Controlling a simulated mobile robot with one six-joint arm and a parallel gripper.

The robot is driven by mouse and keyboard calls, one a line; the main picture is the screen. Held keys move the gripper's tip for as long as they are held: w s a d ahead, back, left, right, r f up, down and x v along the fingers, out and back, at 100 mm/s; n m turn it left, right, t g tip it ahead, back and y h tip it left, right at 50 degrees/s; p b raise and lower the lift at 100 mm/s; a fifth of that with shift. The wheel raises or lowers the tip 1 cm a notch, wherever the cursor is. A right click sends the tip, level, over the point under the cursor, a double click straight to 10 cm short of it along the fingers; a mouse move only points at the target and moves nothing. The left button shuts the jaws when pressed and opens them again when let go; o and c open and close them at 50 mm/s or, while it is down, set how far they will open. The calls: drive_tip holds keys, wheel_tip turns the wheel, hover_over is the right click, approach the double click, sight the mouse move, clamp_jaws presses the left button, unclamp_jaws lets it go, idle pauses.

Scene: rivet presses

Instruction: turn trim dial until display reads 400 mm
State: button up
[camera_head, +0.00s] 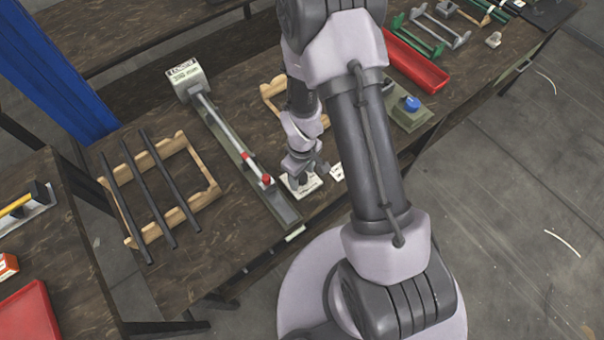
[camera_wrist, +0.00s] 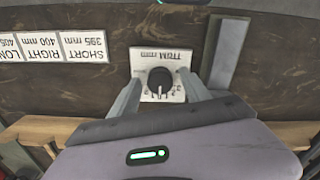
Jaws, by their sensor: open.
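The trim dial (camera_wrist: 160,80) is a black round knob on a white plate marked TRIM (camera_wrist: 171,57), seen in the wrist view. The plate also shows in the head view (camera_head: 312,185), at the front bench edge, with the knob hidden by my gripper. My gripper (camera_wrist: 161,92) is open, one finger on each side of the knob; I cannot tell whether they touch it. A pale box with a display (camera_head: 184,73) stands at the far end of a long gauge rail (camera_head: 226,128). Its reading is too small to make out.
A card (camera_wrist: 82,47) lists SHORT 395 mm, RIGHT 400 mm and a partly cut-off LONG line. A wooden rack with dark rods (camera_head: 194,202) lies left of the rail. A box with a blue button (camera_head: 411,103) and a red tray (camera_head: 416,62) are to the right.

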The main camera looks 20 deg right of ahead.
clamp_jaws()
drive_tip(key=m+b, duration=0.1)
drive_tip(key=m, duration=0.2)
drive_tip(key=shift+f+m+b, duration=0.1)
drive_tip(key=shift+m+b, duration=1.1)
drive_tip(key=shift+m, duration=1.1)
unclamp_jaws()
